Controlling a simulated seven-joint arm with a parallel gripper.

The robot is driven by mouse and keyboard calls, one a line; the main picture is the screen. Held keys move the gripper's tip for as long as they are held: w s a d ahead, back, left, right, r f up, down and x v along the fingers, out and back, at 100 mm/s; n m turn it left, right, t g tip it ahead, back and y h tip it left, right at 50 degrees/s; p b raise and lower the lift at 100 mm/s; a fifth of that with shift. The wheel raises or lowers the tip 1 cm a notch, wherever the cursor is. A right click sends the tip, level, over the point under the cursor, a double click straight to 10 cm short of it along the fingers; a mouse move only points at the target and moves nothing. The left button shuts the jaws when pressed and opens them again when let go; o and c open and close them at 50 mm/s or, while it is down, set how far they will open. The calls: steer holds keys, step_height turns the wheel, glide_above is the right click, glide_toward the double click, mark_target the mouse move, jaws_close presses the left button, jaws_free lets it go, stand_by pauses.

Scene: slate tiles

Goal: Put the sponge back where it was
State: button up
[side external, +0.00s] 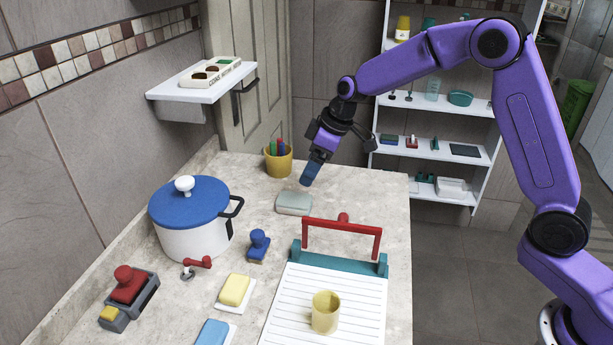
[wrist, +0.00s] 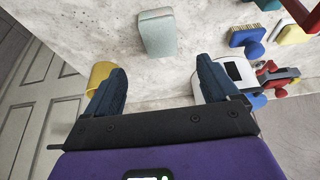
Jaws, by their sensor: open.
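A pale grey-green block (side external: 294,203), which looks like a sponge, lies flat on the stone counter below my gripper. It also shows in the wrist view (wrist: 157,32), ahead of the fingers. A yellow sponge-like block (side external: 235,289) lies on a small white tray, and a blue one (side external: 214,332) sits at the front edge of the picture. I cannot tell which of these the task means. My gripper (side external: 306,180) hangs above the counter, behind the pale block. In the wrist view its fingers (wrist: 160,67) are apart with nothing between them.
A white pot with a blue lid (side external: 188,212) stands left. A yellow pen cup (side external: 278,160) stands at the back. A blue stamp-like brush (side external: 258,247) stands mid-counter. A wall shelf (side external: 200,85) hangs back left.

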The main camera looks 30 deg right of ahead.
steer(key=shift+s+d+r, duration=0.1)
steer(key=shift+r, duration=0.25)
steer(key=s+r+n+g+h, duration=0.1)
steer(key=s+r+n+g, duration=0.15)
steer(key=s, duration=2.05)
steer(key=s+d+h, duration=0.1)
steer(key=s+d, duration=0.3)
steer(key=s, duration=0.5)
steer(key=s+d+n, duration=0.1)
steer(key=s+d, duration=0.4)
steer(key=s, duration=0.4)
steer(key=shift+d+f+h, duration=0.2)
steer(key=shift+d+h, duration=0.05)
steer(key=shift+h, duration=0.15)
